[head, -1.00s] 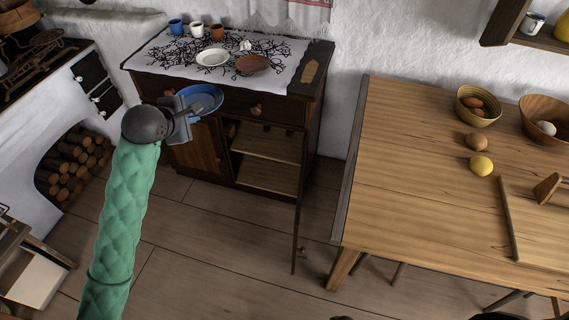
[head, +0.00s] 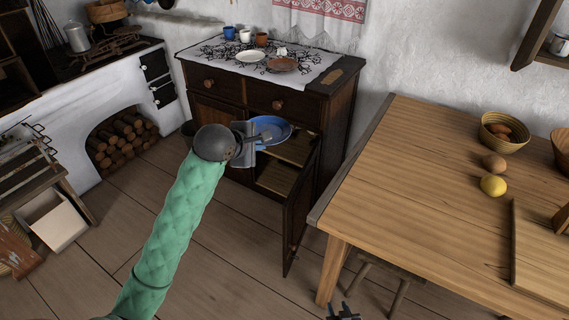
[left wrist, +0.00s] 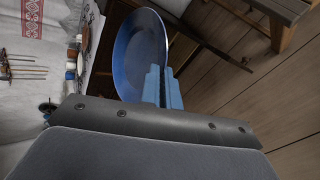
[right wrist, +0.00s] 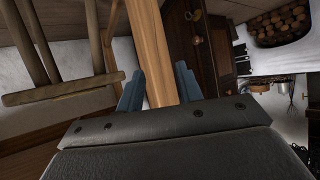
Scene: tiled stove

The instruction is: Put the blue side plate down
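The blue side plate (head: 272,127) is in my left gripper (head: 257,142), held by its rim. In the head view it appears in front of the upper part of the cabinet's open compartment, below the drawers; I cannot tell whether it is inside. In the left wrist view, the plate (left wrist: 140,55) stands out beyond the closed fingers (left wrist: 163,88). The cabinet (head: 335,118) has its right door (head: 302,195) swung open, showing a bare shelf (head: 283,178). My right gripper (right wrist: 158,90) is open and empty; its tip shows at the head view's bottom edge (head: 343,312).
The cabinet top carries a patterned cloth (head: 222,52), a white plate (head: 250,56), a brown plate (head: 282,64) and several cups. A wooden table (head: 430,180) with a bowl (head: 503,130) and lemon (head: 493,186) stands right. A stool (head: 385,280) is under it.

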